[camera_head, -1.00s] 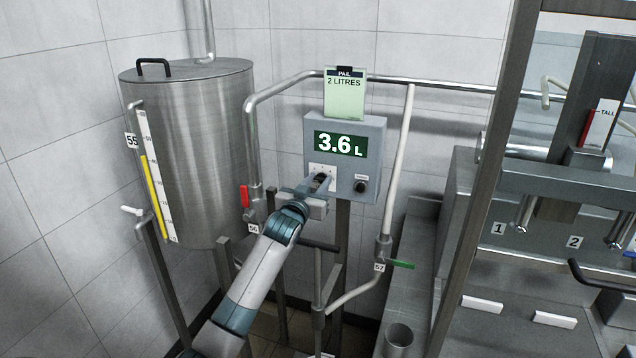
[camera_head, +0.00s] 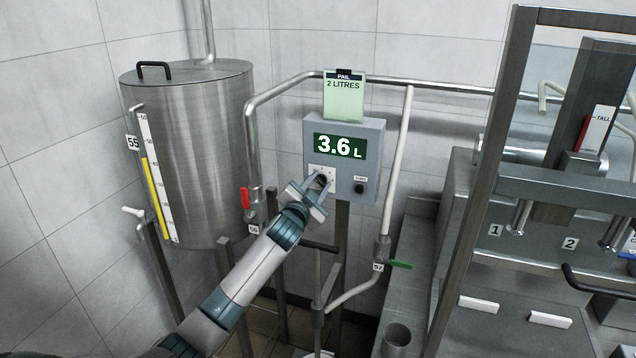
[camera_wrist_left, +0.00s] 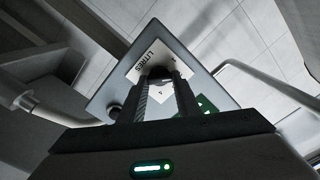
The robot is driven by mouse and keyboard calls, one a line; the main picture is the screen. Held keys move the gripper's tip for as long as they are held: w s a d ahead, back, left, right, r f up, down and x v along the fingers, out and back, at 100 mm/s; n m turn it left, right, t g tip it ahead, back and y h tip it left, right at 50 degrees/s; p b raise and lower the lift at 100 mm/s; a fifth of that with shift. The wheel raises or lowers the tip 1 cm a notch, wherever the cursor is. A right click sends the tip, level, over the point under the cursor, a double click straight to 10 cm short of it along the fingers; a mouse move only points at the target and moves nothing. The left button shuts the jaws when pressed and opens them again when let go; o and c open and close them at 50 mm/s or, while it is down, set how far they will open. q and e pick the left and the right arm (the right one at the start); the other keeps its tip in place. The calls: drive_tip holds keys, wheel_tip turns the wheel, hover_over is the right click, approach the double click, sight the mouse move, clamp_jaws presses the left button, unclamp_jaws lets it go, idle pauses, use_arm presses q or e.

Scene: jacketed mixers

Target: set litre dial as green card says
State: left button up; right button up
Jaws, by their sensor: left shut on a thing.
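The green card (camera_head: 344,102) hangs above the control box and reads "PAIL 2 LITRES". The grey control box (camera_head: 371,138) has a display (camera_head: 340,146) showing 3.6 L. The litre dial (camera_wrist_left: 158,73) is a dark knob on a white plate marked LITRES (camera_wrist_left: 152,54). My left gripper (camera_head: 321,184) is shut on the litre dial, with a finger on each side of it in the left wrist view. The gripper hides much of the dial in the head view. My right gripper is not in view.
A small black knob (camera_head: 360,187) sits at the box's lower right. A steel tank (camera_head: 205,150) stands left, with a red-handled valve (camera_head: 245,198) beside it. A green-handled valve (camera_head: 401,265) is below right. Pipes run around the box.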

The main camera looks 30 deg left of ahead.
use_arm(q)
drive_tip(key=shift+m, duration=0.5)
drive_tip(key=o, duration=1)
drive_tip(key=shift+o, duration=0.2)
drive_tip(key=shift+v, duration=0.8)
drive_tip(key=b+v, duration=0.4)
drive_tip(key=v, duration=1.1)
drive_tip(key=shift+s+b, duration=0.4)
